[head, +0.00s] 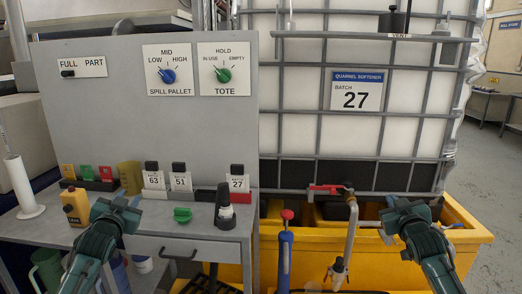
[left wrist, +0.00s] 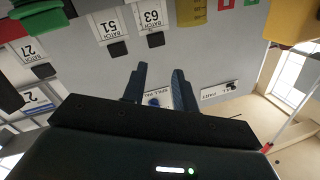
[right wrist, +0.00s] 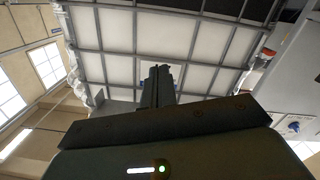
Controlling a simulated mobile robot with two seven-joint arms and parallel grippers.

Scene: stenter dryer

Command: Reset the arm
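My left gripper (head: 122,205) is raised in front of the left part of the grey bench. In the left wrist view its two fingers (left wrist: 157,85) stand apart with nothing between them. My right gripper (head: 402,207) is raised in front of the yellow spill pallet (head: 468,238), below the caged white tote (head: 420,90). In the right wrist view its fingers (right wrist: 158,88) are close together, with no object visible between them. Neither gripper appears to touch anything.
The grey panel (head: 110,125) carries a blue knob (head: 168,76) and a green knob (head: 223,75). Batch tags 63 (head: 153,180), 51 (head: 181,181) and 27 (head: 237,183) stand along the bench. A red-handled valve (head: 328,189) and a blue hand tool (head: 285,250) are between my arms.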

